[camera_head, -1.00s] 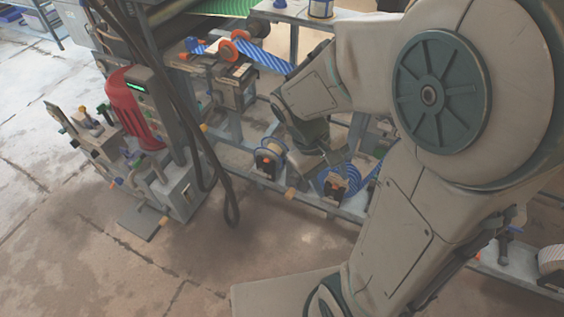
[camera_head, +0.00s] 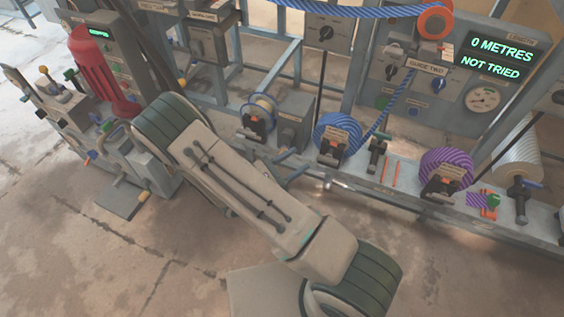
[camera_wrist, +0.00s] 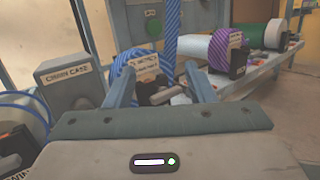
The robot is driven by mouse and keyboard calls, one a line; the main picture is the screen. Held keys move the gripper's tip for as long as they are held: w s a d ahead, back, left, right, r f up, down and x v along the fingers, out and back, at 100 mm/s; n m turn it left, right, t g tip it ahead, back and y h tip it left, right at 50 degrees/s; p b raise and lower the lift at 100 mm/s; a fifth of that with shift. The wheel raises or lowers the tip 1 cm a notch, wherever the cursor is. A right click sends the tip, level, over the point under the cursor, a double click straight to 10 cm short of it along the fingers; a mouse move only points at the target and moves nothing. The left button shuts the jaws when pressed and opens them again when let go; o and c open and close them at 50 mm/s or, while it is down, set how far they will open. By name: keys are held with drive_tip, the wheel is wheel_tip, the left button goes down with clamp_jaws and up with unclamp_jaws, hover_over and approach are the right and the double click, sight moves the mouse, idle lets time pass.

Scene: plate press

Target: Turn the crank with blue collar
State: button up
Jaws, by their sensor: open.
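My gripper shows in the wrist view (camera_wrist: 160,88) with its two blue-grey fingers apart and nothing held. Between and beyond the fingertips is a short pale metal rod (camera_wrist: 180,99), in front of a blue striped roll (camera_wrist: 135,66) on a dark holder. I cannot tell whether this rod is the crank's handle, and no blue collar shows clearly on it. In the head view my gripper is partly hidden behind my arm, by the bench's front edge. A metal rod (camera_head: 345,185) there lies just below the blue roll (camera_head: 337,136). No crank with a blue collar is clear.
A purple roll (camera_head: 445,168) and a white roll (camera_head: 518,162) stand to the right on the bench. A grey box (camera_wrist: 70,87) stands left of my fingers. A display panel (camera_head: 492,58) reads "0 METRES, NOT TRIED". A red cylinder (camera_head: 98,72) stands left. The floor in front is clear.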

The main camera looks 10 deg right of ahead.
drive_tip(key=w+a+f+n+t+y+b, duration=0.1)
drive_tip(key=a+f+n+t+y+b, duration=0.25)
drive_tip(key=f+n+t, duration=0.45)
drive_tip(key=w+a+f+n+t+y+b, duration=0.1)
drive_tip(key=a+f+n+t+y+b, duration=0.15)
drive_tip(key=f+n+t+y, duration=0.55)
drive_tip(key=m+g+h+b, duration=0.2)
drive_tip(key=g+h, duration=0.1)
approach(285, 145)
drive_tip(key=x, duration=0.6)
drive_tip(key=shift+w+d+f, duration=0.1)
drive_tip(key=shift+w+f, duration=0.15)
drive_tip(key=shift+w, duration=0.25)
clamp_jaws()
